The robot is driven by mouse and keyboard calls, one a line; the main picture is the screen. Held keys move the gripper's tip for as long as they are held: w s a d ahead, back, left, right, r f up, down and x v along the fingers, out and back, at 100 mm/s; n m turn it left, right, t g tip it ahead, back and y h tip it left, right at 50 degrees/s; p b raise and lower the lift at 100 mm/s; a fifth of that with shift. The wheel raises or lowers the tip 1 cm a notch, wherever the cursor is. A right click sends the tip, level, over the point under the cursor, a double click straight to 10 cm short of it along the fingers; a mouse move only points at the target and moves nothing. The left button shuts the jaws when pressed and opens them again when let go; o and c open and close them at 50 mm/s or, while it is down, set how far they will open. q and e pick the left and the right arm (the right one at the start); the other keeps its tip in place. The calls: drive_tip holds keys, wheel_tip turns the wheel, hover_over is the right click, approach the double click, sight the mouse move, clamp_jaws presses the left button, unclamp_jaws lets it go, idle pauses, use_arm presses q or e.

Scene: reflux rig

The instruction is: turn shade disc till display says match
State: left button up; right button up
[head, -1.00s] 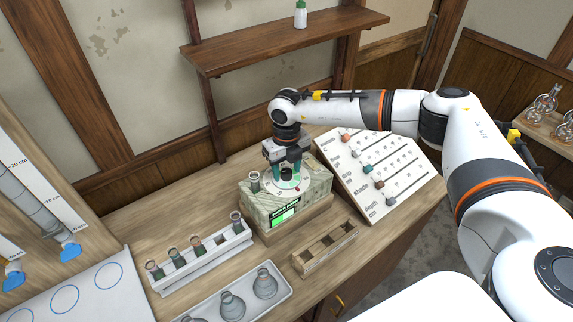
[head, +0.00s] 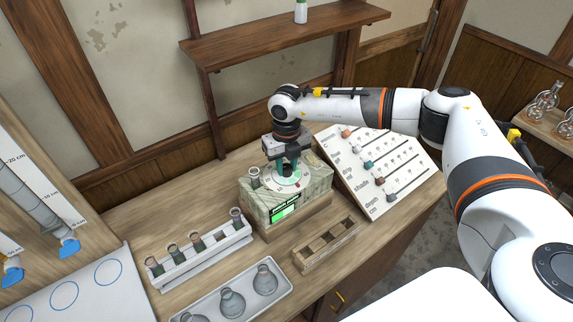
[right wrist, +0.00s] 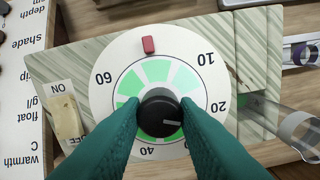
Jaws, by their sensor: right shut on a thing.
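The shade disc (right wrist: 105,75) is a white dial with green shaded segments and numbers around its rim, on top of a patterned box (head: 312,192). In the right wrist view its black centre knob (right wrist: 160,112) sits between the teal fingertips of my right gripper (right wrist: 160,122), which is shut on it. A red marker (right wrist: 148,45) stands at the disc's edge, between the 60 and the 10. The fingers hide part of the lower rim. The display (head: 284,211) on the box front is lit green; its words are too small to read. My left gripper is out of view.
A slider board (head: 385,168) stands right of the box. A rack of tubes (head: 205,252), a tray of flasks (head: 240,292) and a wooden block with slots (head: 325,243) lie in front. A glass tube (right wrist: 295,128) stands close beside the disc.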

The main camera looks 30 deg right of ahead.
drive_tip(key=m+b, duration=0.2)
drive_tip(key=m, duration=0.3)
drive_tip(key=shift+f+b, duration=0.1)
drive_tip(key=shift+b, duration=0.2)
drive_tip(key=shift+m+b, duration=0.7)
drive_tip(key=shift+m, duration=1.2)
drive_tip(key=shift+r, duration=0.2)
drive_tip(key=o, duration=1)
